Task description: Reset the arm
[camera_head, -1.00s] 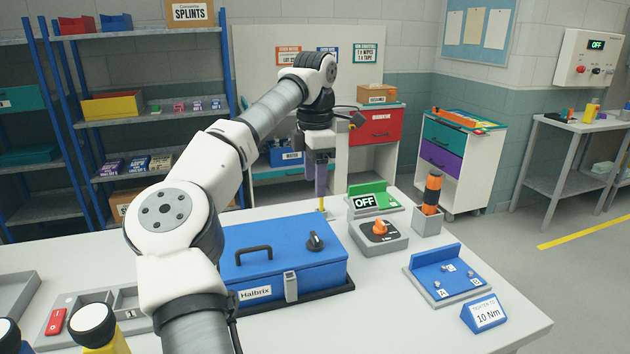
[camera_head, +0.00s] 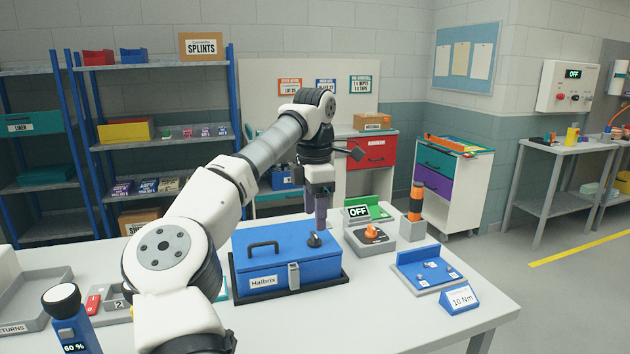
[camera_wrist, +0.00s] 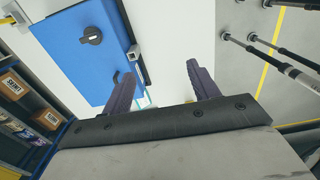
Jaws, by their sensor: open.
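My arm reaches across the workbench (camera_head: 390,305) from the lower left in the head view. My gripper (camera_head: 320,226) hangs from it, pointing down, at the right back part of the blue Halbrix box (camera_head: 262,268). Its dark fingers overlap the box in that view, close to the black knob (camera_head: 314,240); contact cannot be told. In the wrist view, the two purple-grey fingers (camera_wrist: 160,72) stand apart with nothing held between them. The blue box (camera_wrist: 72,55) lies to their left there, with its knob (camera_wrist: 92,36) on top.
Grey trays (camera_head: 35,295) and a 60 % device (camera_head: 70,320) are at the left.

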